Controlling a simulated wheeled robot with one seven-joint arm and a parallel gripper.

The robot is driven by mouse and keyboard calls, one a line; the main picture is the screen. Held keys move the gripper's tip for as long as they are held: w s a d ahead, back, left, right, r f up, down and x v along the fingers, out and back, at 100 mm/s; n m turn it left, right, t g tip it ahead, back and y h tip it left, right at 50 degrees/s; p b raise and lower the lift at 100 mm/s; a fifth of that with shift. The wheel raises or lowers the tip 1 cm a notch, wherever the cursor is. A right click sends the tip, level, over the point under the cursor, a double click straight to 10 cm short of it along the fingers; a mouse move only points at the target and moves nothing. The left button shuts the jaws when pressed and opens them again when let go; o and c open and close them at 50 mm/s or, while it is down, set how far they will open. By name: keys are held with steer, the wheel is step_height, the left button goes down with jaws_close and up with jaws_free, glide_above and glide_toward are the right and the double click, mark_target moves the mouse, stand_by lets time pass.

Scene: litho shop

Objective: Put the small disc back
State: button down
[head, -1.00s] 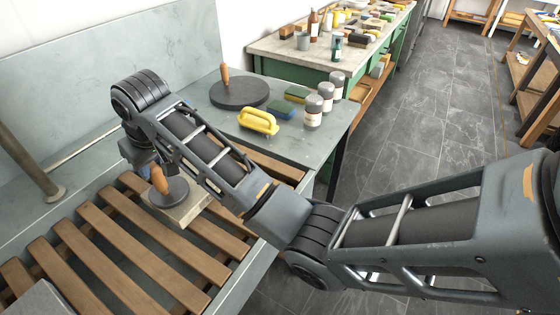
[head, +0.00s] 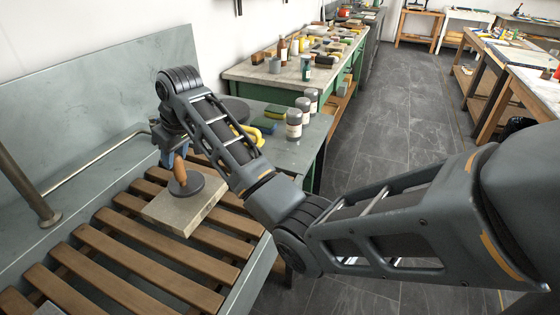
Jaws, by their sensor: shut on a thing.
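The small disc (head: 190,186) is dark grey with an upright wooden handle (head: 181,171). It is over the back part of a pale stone slab (head: 182,215), which lies on the wooden slats. I cannot tell whether the disc touches the slab. My gripper (head: 174,158) is shut on the handle of the small disc from above, its fingers partly hidden by the handle and my arm. A larger dark disc (head: 238,107) lies on the grey-green counter behind my arm, mostly hidden.
The slatted rack (head: 120,255) sits in a grey-green sink. On the counter (head: 298,157) are a yellow-handled thing (head: 252,133), sponge-like blocks (head: 273,112) and grey-capped jars (head: 294,124). A cluttered bench (head: 250,70) stands behind. A pipe (head: 25,185) rises at left.

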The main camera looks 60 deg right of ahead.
steer(key=s+d+r+b, duration=0.1)
steer(key=s+d+r, duration=0.1)
steer(key=s+d, duration=0.8)
steer(key=s+d+r, duration=0.2)
steer(key=s+d, duration=0.2)
steer(key=d, duration=1.1)
steer(key=s+d+r+b, duration=0.1)
steer(key=s+d, duration=0.6)
steer(key=d, duration=0.6)
steer(key=w+a+f+p, duration=0.3)
steer(key=w+a+f, duration=0.4)
steer(key=f, duration=0.3)
steer(key=shift+w+a+f, duration=0.3)
steer(key=shift+a, duration=0.55)
steer(key=c, duration=0.8)
jaws_free()
steer(key=shift+f, duration=0.2)
steer(key=shift+r, duration=0.1)
steer(key=b+v, duration=0.1)
steer(key=v, duration=1.1)
steer(key=shift+a+r, duration=0.1)
steer(key=shift+a, duration=0.05)
